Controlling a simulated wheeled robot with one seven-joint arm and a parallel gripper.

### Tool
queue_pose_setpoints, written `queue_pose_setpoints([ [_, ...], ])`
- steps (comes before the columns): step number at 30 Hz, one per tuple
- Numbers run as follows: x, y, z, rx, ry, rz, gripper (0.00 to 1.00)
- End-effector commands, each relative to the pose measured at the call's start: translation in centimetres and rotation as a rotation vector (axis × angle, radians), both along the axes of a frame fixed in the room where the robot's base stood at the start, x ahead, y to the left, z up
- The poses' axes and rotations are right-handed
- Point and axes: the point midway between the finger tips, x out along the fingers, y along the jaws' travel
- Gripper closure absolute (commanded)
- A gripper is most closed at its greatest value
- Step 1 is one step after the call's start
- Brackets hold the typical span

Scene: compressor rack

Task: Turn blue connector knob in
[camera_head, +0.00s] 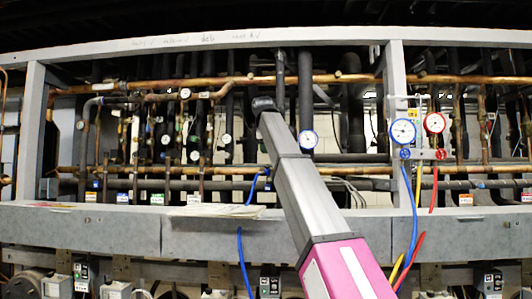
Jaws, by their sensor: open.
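A blue connector (267,172) sits at the lower copper pipe, left of my arm, with a blue hose (243,262) hanging below it. Another blue knob (405,154) is on the gauge manifold at the right, under a blue-rimmed gauge (403,131). I cannot tell from this view which is the connector knob. My grey and pink arm reaches up from the lower right. My gripper (263,104) is the small dark end in front of the pipes. It is open, above the blue connector in the picture and apart from it; its fingers are hard to make out.
A grey rack frame (100,228) crosses the front, with an upright post (396,80) near the manifold. A red-rimmed gauge (434,122) and coloured hoses hang at the right. Dense copper and black pipes fill the rack.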

Motion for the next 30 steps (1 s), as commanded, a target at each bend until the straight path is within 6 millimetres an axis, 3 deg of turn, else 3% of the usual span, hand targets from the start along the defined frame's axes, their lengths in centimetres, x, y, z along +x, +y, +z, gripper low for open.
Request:
queue_pose_setpoints([
  [21,5.1,-0.2,-5.9,-0.007,0.001,0.008,0.57],
  [30,5.8,-0.2,-6.7,-0.095,0.004,0.108,0.57],
])
